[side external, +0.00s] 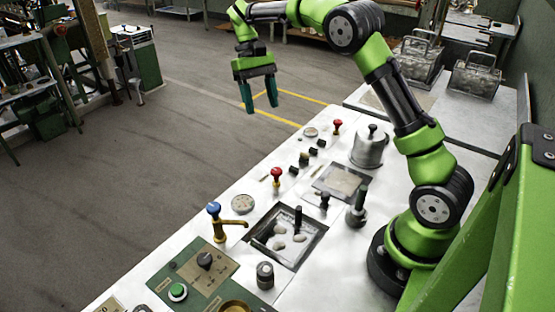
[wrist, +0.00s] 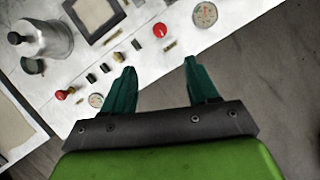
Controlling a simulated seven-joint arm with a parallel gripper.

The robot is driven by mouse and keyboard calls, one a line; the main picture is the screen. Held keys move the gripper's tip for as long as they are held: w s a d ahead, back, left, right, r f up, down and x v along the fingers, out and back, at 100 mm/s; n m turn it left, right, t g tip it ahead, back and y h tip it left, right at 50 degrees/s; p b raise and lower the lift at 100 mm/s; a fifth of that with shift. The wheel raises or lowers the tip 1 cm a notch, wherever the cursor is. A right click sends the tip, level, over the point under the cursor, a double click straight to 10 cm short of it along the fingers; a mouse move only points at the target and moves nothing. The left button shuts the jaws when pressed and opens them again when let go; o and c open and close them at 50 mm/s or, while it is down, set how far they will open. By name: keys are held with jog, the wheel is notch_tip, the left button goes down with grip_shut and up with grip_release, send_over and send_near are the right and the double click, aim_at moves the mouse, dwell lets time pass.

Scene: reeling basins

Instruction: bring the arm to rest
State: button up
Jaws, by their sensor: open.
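My gripper (side external: 259,94) hangs in the air beyond the far left edge of the white worktop, above the grey floor. Its two teal fingers point down and stand apart with nothing between them. In the wrist view my gripper (wrist: 160,85) shows the same two fingers spread, with the worktop edge and floor behind them. My green and black arm reaches from its base on the worktop up and over to the left.
The white worktop (side external: 190,188) carries a basin (side external: 262,243) with pale cocoons, a brass tap with a blue knob (side external: 214,209), red knobs (side external: 276,172), a metal pot (side external: 368,147) and a green control panel (side external: 165,285). The floor (side external: 120,170) is clear.

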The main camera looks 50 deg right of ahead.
jog(key=s+a+r+t, duration=0.2)
jog(key=s+a+t, duration=0.3)
jog(key=s, duration=0.5)
jog(key=s+a+r+t, duration=0.3)
jog(key=s+a+t, duration=0.2)
jog(key=s, duration=0.5)
jog(key=shift+s+a+n+t, duration=0.3)
jog(key=shift+a+t, duration=0.05)
jog(key=shift+t, duration=0.25)
